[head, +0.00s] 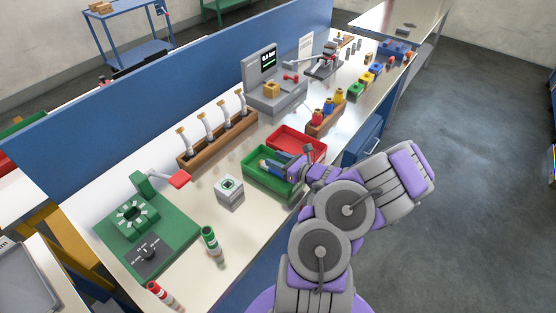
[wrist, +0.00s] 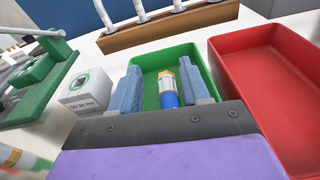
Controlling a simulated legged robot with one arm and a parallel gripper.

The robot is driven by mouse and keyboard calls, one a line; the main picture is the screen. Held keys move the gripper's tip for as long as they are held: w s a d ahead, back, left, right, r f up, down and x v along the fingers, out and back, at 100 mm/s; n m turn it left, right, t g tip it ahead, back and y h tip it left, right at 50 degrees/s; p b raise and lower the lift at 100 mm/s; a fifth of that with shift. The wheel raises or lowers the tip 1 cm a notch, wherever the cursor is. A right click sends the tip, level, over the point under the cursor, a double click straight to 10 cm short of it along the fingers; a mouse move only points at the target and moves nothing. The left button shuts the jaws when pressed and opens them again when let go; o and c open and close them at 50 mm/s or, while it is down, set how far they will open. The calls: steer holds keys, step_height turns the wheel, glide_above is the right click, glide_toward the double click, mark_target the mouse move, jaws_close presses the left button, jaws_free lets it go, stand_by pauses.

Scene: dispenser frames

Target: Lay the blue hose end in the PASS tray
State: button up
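The blue hose end (wrist: 167,88), blue with a yellow band and a pale tip, is inside the green tray (wrist: 150,58). The green tray also shows in the head view (head: 254,183), where my gripper (head: 282,165) is down at it. I see no PASS lettering on it. In the wrist view my gripper (wrist: 161,72) has its two blue-grey fingers spread, one on each side of the hose end, with green tray floor showing between. The hose end's near part is hidden behind the gripper body. The red tray (wrist: 272,62) stands just right of the green one.
A wooden rack (head: 217,143) with several white-stemmed pieces stands behind the trays. A small white-grey box (head: 229,190) sits left of the green tray. A green fixture (head: 140,225) is at the left, with a green-and-white cylinder (head: 211,245) near it. A blue panel (head: 150,110) borders the back.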

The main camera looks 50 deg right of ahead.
steer(key=shift+o, duration=1.2)
steer(key=f, duration=0.2)
steer(key=shift+s+a+f+g, duration=0.25)
steer(key=shift+a+f+g, duration=0.05)
steer(key=shift+a, duration=0.1)
steer(key=shift+s+d, duration=0.2)
steer(key=shift+s, duration=0.2)
steer(key=r+p+v, duration=0.1)
steer(key=p+v, duration=0.3)
steer(key=v, duration=1.2)
steer(key=shift+s+d+r, duration=0.15)
steer(key=shift+d+r, duration=0.1)
steer(key=shift+r, duration=0.2)
steer(key=shift+r, duration=0.1)
